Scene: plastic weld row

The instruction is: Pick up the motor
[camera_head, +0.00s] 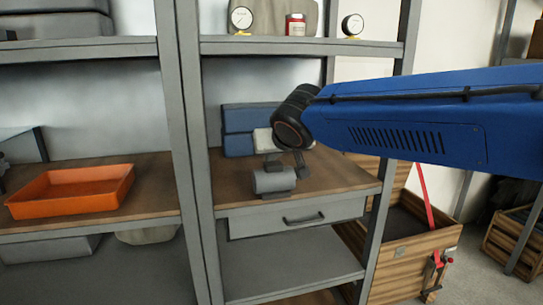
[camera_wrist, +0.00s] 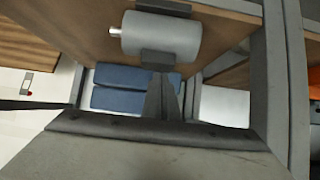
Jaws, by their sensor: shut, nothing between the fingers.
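The motor (camera_head: 272,182) is a grey cylinder with dark parts above and below it, standing on the wooden shelf top. In the wrist view the motor (camera_wrist: 160,37) lies across the upper middle, with a short pale shaft at its left end. My gripper (camera_wrist: 161,78) is shut and empty, its dark fingers together with their tips close to the dark block on the motor. I cannot tell whether they touch. In the head view my gripper (camera_head: 300,163) is just above and behind the motor, partly hidden by my wrist.
A grey upright (camera_head: 185,130) divides the shelving, with an upper shelf (camera_head: 300,46) above. An orange tray (camera_head: 72,190) is on the left bay. A drawer (camera_head: 297,217) is below the motor; a wooden crate (camera_head: 412,250) stands at right.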

